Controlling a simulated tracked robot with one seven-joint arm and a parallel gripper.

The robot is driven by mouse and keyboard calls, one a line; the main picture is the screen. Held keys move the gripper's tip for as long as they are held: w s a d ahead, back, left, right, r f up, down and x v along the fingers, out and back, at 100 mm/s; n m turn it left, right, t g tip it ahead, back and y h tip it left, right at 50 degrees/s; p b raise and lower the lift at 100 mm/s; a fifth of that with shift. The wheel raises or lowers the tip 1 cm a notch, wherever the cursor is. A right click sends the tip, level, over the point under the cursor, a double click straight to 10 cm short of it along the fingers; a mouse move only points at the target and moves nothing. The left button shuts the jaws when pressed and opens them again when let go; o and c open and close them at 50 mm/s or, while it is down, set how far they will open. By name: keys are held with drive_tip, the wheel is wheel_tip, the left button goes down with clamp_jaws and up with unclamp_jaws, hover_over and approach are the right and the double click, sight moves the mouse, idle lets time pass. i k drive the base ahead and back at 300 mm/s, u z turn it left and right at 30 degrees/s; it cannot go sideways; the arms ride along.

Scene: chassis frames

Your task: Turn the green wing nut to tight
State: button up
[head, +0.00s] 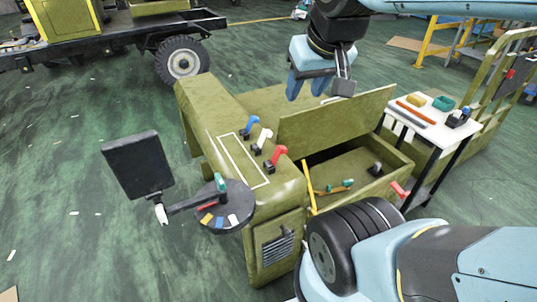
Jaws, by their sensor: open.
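A green wing nut (220,182) stands upright on a round dark disc (228,212) at the left front of the olive chassis. The disc carries red, orange, blue and white marks. A dark arm runs left from the nut to a black rectangular panel (138,165). I cannot read the nut's exact angle against the marks. My gripper (318,90) is open and empty, with its fingers pointing down. It hangs above the back of the chassis, well up and to the right of the nut, and touches nothing that I can see.
Blue, white and red levers (264,138) stand on the chassis top between the nut and my gripper. A raised olive lid (335,125) stands behind an open compartment holding small items. A white side table (425,122) with tools is at right.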

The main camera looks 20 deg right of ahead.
sight(347, 183)
drive_tip(key=u, duration=1.4)
drive_tip(key=k, duration=2.65)
drive_tip(key=z, duration=1.1)
drive_tip(key=i, duration=1.05)
drive_tip(key=z, duration=0.05)
